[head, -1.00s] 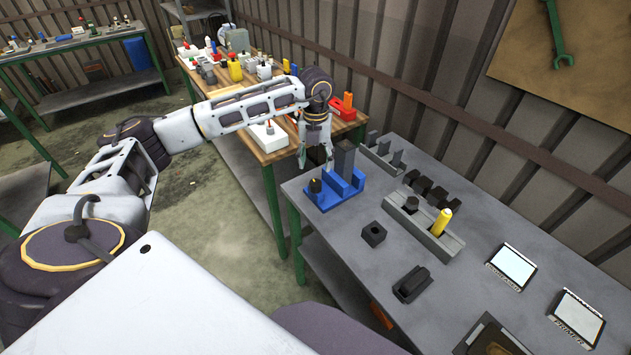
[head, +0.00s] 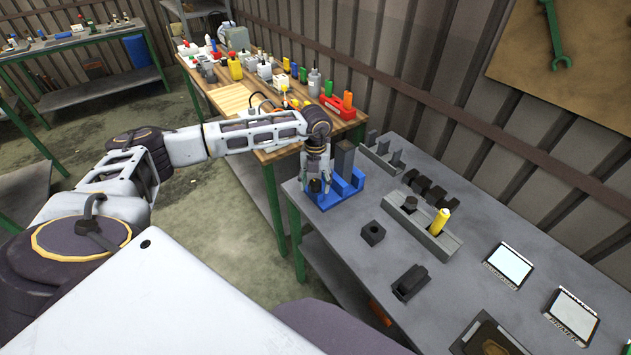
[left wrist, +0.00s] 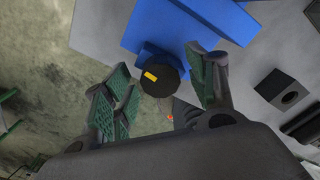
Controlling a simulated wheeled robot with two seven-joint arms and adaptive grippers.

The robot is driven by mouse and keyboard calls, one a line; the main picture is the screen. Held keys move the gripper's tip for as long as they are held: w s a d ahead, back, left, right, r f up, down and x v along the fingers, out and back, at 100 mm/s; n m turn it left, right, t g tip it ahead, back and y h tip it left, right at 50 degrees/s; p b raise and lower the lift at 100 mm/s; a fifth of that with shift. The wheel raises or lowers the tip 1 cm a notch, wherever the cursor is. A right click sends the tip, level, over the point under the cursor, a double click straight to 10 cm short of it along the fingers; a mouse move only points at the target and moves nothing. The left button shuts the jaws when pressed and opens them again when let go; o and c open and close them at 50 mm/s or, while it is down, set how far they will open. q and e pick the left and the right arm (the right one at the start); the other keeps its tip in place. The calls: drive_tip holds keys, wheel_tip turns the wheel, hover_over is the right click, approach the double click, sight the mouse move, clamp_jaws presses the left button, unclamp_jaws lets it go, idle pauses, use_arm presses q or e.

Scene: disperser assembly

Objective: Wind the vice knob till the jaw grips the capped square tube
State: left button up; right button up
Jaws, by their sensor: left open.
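The blue vice (head: 350,188) stands at the left end of the grey table. A dark square tube (head: 344,158) stands upright in it; whether its jaw touches the tube I cannot tell. The vice's black round knob (left wrist: 158,80) with a yellow mark shows in the left wrist view, at the near end of the blue body (left wrist: 190,28). My left gripper (head: 316,184) is over the knob in the head view. In the left wrist view its fingers (left wrist: 165,88) are open, one on each side of the knob, apart from it. My right gripper is not in view.
A small dark square block (head: 373,234) and a black holder (head: 410,283) lie on the grey table. A grey rack (head: 440,242) with a yellow piece stands right of the vice. The wooden table (head: 262,145) behind is crowded.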

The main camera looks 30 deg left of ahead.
sight(315, 182)
use_arm(q)
drive_tip(key=c, duration=1)
drive_tip(key=shift+m+b, duration=0.45)
drive_tip(key=shift+m, duration=0.05)
drive_tip(key=o, duration=1)
wheel_tip(315, 182, up, 12)
